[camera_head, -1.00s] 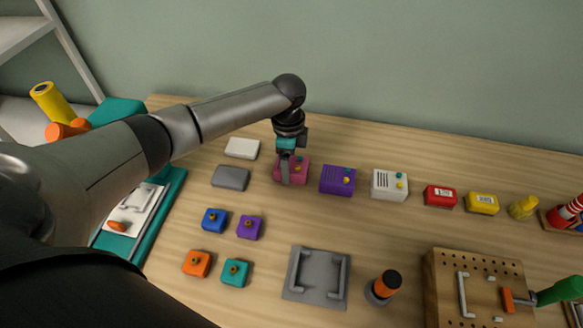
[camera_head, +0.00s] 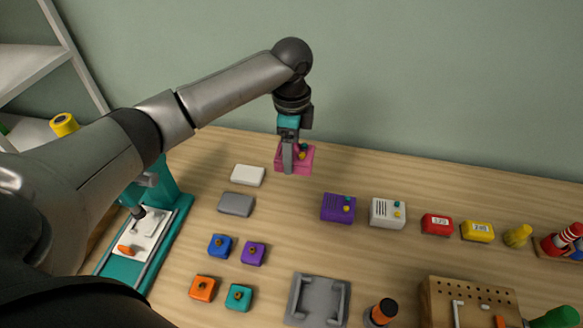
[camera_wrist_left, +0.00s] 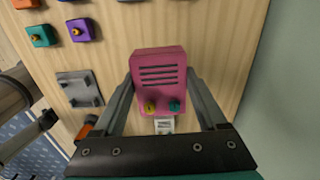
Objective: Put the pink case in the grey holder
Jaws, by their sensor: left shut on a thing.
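The pink case (camera_head: 306,162) is held in my left gripper (camera_head: 290,160), raised above the table near the back. In the left wrist view the pink case (camera_wrist_left: 160,72) sits between the two fingers, with dark slots and a yellow and a teal knob on its face. The grey holder (camera_head: 318,299) is a flat plate with raised corner brackets at the front middle of the table; it also shows in the left wrist view (camera_wrist_left: 80,89) and is empty. My right gripper is not in view.
A purple case (camera_head: 338,208) and a white case (camera_head: 388,213) stand right of the lifted case. White (camera_head: 247,175) and grey (camera_head: 236,204) blocks lie to the left. An orange-and-black tool (camera_head: 381,312) stands right of the holder, beside a wooden pegboard block (camera_head: 470,295).

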